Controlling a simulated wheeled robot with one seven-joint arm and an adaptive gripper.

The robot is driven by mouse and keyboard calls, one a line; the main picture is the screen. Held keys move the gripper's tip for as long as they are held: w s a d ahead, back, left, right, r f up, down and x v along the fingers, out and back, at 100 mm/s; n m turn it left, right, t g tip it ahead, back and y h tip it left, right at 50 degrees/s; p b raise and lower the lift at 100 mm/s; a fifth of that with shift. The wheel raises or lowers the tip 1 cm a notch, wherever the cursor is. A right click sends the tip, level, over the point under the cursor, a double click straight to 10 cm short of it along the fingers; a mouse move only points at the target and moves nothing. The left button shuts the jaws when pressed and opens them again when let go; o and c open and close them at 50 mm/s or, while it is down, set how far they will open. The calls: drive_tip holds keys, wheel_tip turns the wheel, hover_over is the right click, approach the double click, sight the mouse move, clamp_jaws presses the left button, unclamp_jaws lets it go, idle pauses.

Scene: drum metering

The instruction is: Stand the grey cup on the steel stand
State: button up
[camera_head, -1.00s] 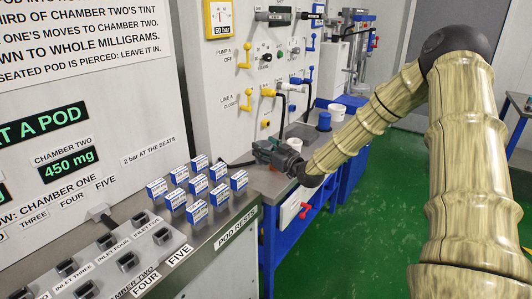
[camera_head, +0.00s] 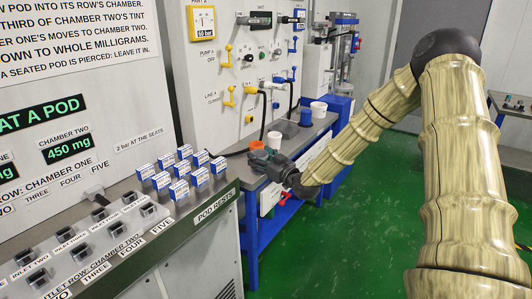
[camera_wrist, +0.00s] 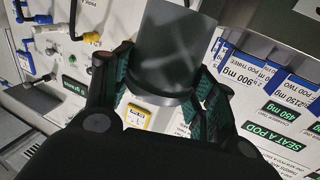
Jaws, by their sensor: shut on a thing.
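The grey cup (camera_wrist: 176,48) is a dark, smooth cylinder in the wrist view. My gripper (camera_wrist: 163,82) is shut on it, with a green-padded finger on each side of its wall. In the head view my gripper (camera_head: 266,163) is held out near the steel-topped bench, and I cannot clearly make out the grey cup there. I cannot pick out the steel stand for certain in either view.
Several small blue-and-white boxes (camera_head: 180,172) stand on the counter at the left. The green floor (camera_head: 350,230) to the right is clear.

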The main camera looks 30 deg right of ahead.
drive_tip(key=s+a+f, duration=0.5)
drive_tip(key=a+f, duration=0.1)
drive_tip(key=a, duration=0.4)
drive_tip(key=s+a+f+h, duration=0.1)
drive_tip(key=s+a+f, duration=0.4)
drive_tip(key=a, duration=0.6)
drive_tip(key=s+a+f+m, duration=0.1)
drive_tip(key=s+a+f, duration=0.4)
drive_tip(key=a, duration=0.5)
drive_tip(key=shift+s+a+f+h, duration=0.15)
drive_tip(key=shift+s+f+h, duration=0.15)
drive_tip(key=shift+f, duration=0.7)
